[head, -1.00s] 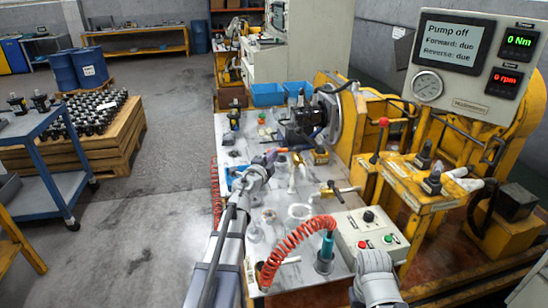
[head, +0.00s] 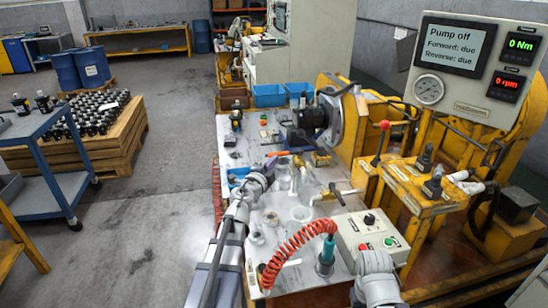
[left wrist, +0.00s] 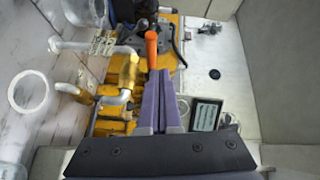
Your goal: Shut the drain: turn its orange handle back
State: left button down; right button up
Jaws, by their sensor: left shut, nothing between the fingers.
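The orange handle (head: 278,153) of the drain shows as a short bar on the workbench, just beyond my left gripper. In the left wrist view the orange handle (left wrist: 151,48) stands just ahead of the fingertips, slightly left of them. My left gripper (head: 272,164) is shut and empty; its purple fingers (left wrist: 161,76) lie together in the left wrist view. I cannot tell whether the fingertips touch the handle. The drain body below the handle is hard to make out. Only part of my right arm shows at the lower right; its fingers are out of sight.
A coiled red hose (head: 290,245) and a control box (head: 369,233) are nearer. The motor (head: 308,119) sits behind. The display (head: 453,46) reads "Pump off".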

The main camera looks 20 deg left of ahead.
pick_arm(q)
jog(key=s+a, duration=0.6)
jog(key=shift+s, duration=0.4)
